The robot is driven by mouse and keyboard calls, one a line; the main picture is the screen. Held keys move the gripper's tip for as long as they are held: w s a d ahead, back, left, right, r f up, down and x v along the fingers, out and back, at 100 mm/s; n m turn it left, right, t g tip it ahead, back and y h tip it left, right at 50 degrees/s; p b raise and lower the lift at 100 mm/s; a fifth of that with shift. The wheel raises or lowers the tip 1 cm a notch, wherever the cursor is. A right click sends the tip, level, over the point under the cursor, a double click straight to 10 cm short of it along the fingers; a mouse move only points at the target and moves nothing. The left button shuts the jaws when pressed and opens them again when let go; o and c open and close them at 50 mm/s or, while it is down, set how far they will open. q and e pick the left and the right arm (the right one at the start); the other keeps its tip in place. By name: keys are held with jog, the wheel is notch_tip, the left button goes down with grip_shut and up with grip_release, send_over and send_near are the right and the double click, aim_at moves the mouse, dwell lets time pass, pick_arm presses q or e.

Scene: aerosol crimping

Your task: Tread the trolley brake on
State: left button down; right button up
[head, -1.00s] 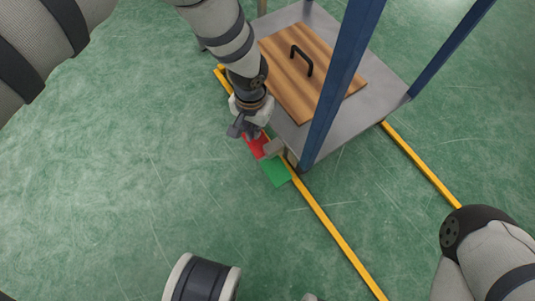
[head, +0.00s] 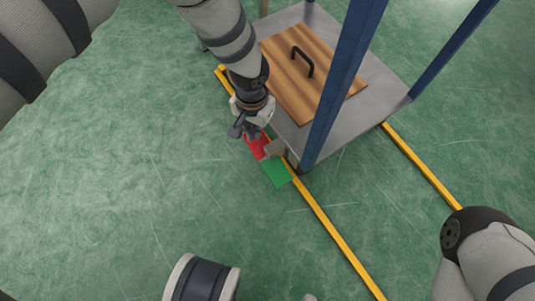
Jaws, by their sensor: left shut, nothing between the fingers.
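The trolley (head: 354,128) has a grey lower deck and blue posts, and stands at the top right of the head view. A small grey-brown brake pedal (head: 274,148) sticks out at its near left corner, above a floor marking with a red part (head: 257,146) and a green part (head: 277,174). My left gripper (head: 250,135) is shut and empty, pointing down just to the left of the pedal, over the red part's upper end. Whether it touches the pedal cannot be told. My right gripper is not in view; only part of my right arm shows at the lower right.
A wooden board (head: 304,77) with a black handle lies on the trolley deck. Yellow floor lines (head: 331,235) run along both sides of the trolley. The green floor (head: 130,180) to the left is clear.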

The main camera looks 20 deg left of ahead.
pick_arm(q)
jog(key=shift+f, duration=0.1)
jog(key=shift+f+b, duration=1.25)
jog(key=shift+f, duration=0.45)
jog(key=shift+r, duration=0.15)
notch_tip(320, 180, up, 6)
jog(key=p, duration=0.4)
jog(key=shift+f+p, duration=0.2)
jog(key=shift+p, duration=0.2)
jog(key=shift+r+p, duration=0.75)
jog(key=shift+r, duration=0.45)
jog(key=shift+f, duration=0.1)
jog(key=shift+s, duration=0.1)
